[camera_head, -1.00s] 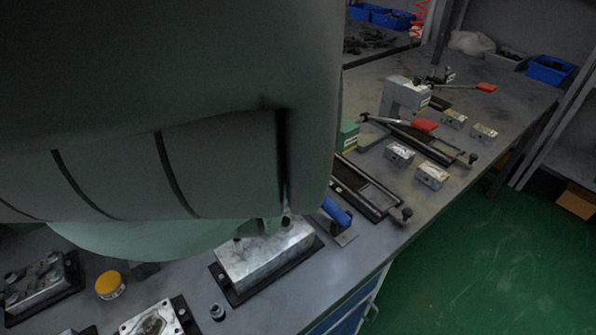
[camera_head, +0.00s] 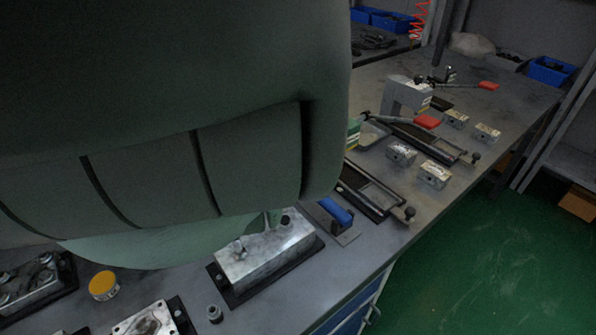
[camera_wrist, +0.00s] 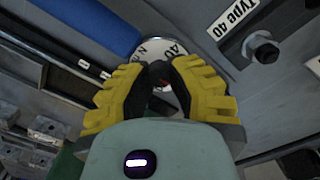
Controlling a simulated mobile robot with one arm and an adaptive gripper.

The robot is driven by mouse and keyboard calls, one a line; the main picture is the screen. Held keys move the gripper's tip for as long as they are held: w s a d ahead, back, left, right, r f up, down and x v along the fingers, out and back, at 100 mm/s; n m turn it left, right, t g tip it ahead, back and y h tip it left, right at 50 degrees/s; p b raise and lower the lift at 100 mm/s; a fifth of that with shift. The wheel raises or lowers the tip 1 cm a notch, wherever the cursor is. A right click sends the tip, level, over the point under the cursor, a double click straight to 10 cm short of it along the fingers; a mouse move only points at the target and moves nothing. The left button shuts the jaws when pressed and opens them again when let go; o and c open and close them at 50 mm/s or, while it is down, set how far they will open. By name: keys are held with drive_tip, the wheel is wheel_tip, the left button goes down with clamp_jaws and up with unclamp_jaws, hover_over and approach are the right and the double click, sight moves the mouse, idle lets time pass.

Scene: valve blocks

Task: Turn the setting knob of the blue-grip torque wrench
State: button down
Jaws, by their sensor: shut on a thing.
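The blue grip of the torque wrench (camera_head: 336,211) shows in the head view just right of my arm, near the right end of a metal valve block. In the wrist view the blue grip (camera_wrist: 97,22) runs along the upper left. A round whitish dial face (camera_wrist: 160,50) with dark lettering lies beside its end, partly covered by my fingers. My gripper (camera_wrist: 165,77) has yellow-and-black fingers shut at this face, on what appears to be the setting knob. The fingers hide most of the knob. My arm hides the gripper in the head view.
The metal valve block (camera_head: 265,252) sits on a dark base close to my arm. A yellow-lidded jar (camera_head: 104,285) stands to its left. A black fixture (camera_head: 372,190) lies beyond the wrench. In the wrist view a "Type 40" label (camera_wrist: 233,18) lies near a bolt head (camera_wrist: 264,50).

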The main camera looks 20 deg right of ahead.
idle(0.4)
drive_tip(key=c, duration=0.8)
unclamp_jaws()
drive_tip(key=shift+r, duration=0.1)
wheel_tip(320, 180, up, 12)
drive_tip(key=shift+a, duration=0.15)
idle(0.5)
